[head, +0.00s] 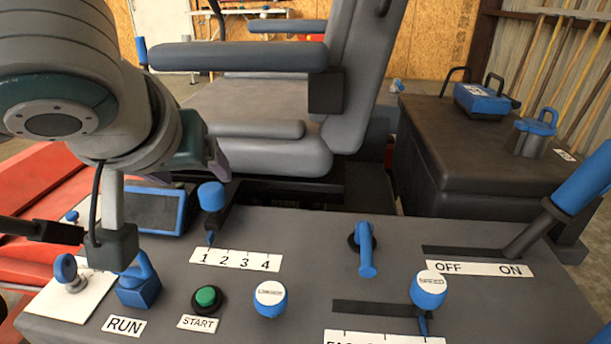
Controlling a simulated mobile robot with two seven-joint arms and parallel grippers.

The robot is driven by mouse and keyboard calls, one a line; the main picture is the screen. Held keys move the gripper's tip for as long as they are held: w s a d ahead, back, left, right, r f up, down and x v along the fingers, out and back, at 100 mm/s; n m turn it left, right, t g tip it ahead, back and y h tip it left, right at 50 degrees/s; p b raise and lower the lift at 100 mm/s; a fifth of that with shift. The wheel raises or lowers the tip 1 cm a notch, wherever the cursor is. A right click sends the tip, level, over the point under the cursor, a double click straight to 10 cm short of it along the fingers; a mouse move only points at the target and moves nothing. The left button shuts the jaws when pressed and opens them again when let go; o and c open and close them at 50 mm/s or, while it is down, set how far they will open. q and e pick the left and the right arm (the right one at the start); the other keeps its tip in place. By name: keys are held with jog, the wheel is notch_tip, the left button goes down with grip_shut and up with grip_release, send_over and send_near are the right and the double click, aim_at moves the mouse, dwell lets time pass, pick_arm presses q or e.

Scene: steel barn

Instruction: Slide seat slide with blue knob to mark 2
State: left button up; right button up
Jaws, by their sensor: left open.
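The seat slide's upright blue knob (211,196) stands on the grey control panel (400,283), behind a white scale strip (222,258) marked 1 to 4. Its blue pointer reaches down to the strip by mark 1. My left gripper (215,165) is just behind and above the knob, near the seat base. Its fingers are partly hidden by its own body. It is open, with nothing seen in it, and I cannot tell whether it touches the knob. My right gripper is not in view.
A grey seat (257,118) stands close behind the panel.

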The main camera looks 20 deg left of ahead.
aim_at(211, 187)
pick_arm(q)
jog(key=b+x, duration=0.4)
jog(key=x, duration=0.5)
jog(key=shift+f, duration=0.1)
jog(key=shift+w+a+f, duration=0.2)
jog(key=shift+w+f, duration=0.05)
jog(key=shift+w, duration=0.05)
grip_shut()
dwell(1.0)
